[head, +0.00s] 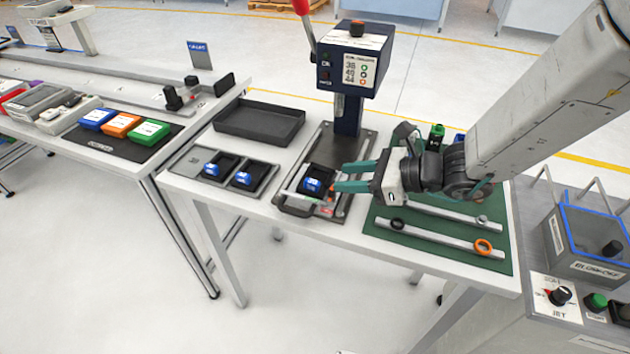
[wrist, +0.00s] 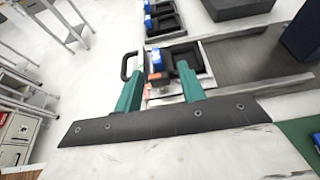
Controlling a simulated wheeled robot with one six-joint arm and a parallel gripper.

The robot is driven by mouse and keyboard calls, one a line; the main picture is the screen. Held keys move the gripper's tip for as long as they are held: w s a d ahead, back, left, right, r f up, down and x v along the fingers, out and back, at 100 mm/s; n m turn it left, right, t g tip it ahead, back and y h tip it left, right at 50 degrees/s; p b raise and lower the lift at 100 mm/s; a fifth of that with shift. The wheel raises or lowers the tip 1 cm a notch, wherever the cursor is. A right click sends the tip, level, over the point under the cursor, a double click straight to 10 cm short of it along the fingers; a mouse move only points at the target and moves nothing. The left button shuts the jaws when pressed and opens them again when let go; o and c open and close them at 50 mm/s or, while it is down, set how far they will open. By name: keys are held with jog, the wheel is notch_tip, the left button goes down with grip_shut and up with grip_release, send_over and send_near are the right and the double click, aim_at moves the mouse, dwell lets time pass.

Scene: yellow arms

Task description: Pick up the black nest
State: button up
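A black nest (head: 314,190) with a blue part in it sits on the grey base plate of the lever press. In the wrist view the nest (wrist: 168,62) shows beyond my fingers, partly hidden by the right one. My gripper (head: 338,177) has its teal fingers spread and comes at the nest from the right, low over the plate. In the wrist view my gripper (wrist: 157,66) is open with nothing clamped between the fingers. I cannot tell whether a fingertip touches the nest. Two similar black nests with blue parts stand in a grey tray (head: 205,178) to the left.
The press column (head: 350,115) with its red lever stands just behind the plate. An empty dark tray (head: 260,120) lies at the back left. A green mat (head: 440,237) with two metal bars lies to the right. A conveyor bench with coloured boxes stands at the far left.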

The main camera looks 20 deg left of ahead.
aim_at(312, 181)
jog(key=x, duration=0.7)
jog(key=shift+s+a+f, duration=0.1)
jog(key=shift+s+a, duration=0.1)
jog(key=shift+s, duration=0.2)
grip_shut()
